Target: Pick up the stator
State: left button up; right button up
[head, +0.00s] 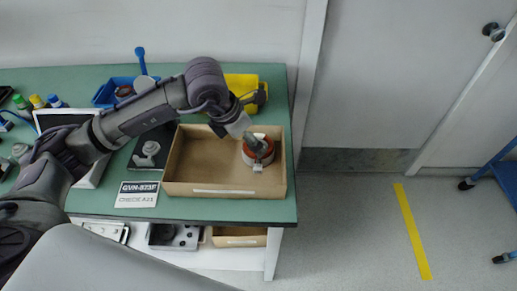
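The stator (248,161), a short round part with an orange-red upper side and a pale rim, sits in the right part of the open cardboard box (214,189) on the green table. My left arm reaches in from the left across the table. My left gripper (258,147) points down at the stator, and its fingers overlap the stator's top in the head view. The fingers hide part of the stator. I cannot tell whether they are closed on it or how deep they sit. My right gripper is not in view.
The left side of the box is empty. A yellow bin (243,82) and a blue bin (103,97) stand behind my arm. Open floor is to the right.

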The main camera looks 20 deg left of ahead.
pick_arm(q)
jog(key=p+x, duration=0.1)
jog(key=x, duration=0.6)
jog(key=shift+w+d+f, duration=0.1)
jog(key=shift+w+d, duration=0.1)
jog(key=c, duration=1.4)
jog(key=shift+w, duration=0.1)
jog(key=shift+c, duration=0.9)
